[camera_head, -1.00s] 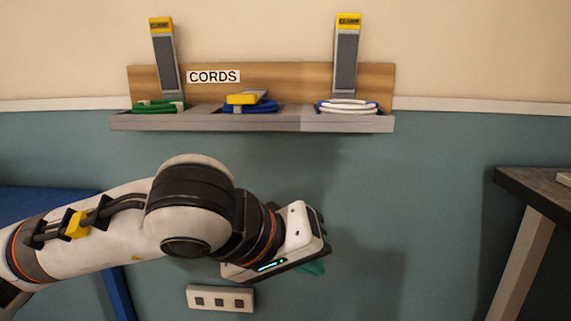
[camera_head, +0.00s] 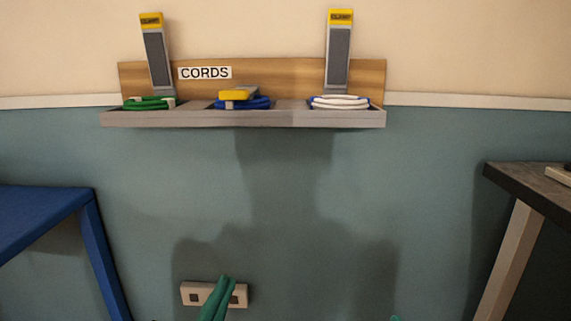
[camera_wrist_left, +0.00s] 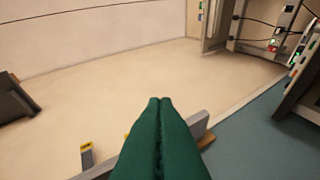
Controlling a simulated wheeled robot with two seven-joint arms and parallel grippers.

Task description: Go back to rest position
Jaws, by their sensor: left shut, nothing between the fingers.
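My left gripper (camera_head: 222,283) shows as green fingers at the bottom of the head view, in front of the wall socket strip. The left wrist view shows the same green fingers (camera_wrist_left: 160,101) pressed together with nothing between them. A small green tip (camera_head: 395,318) at the bottom edge of the head view looks like part of my right gripper; the rest of it is out of frame.
A wall shelf (camera_head: 200,119) labelled CORDS holds a green cord (camera_head: 146,103), a blue cord (camera_head: 258,103) and a white cord (camera_head: 340,103). A blue table (camera_head: 40,212) stands left and a dark-topped table (camera_head: 530,185) right. A socket strip (camera_head: 195,295) is low on the wall.

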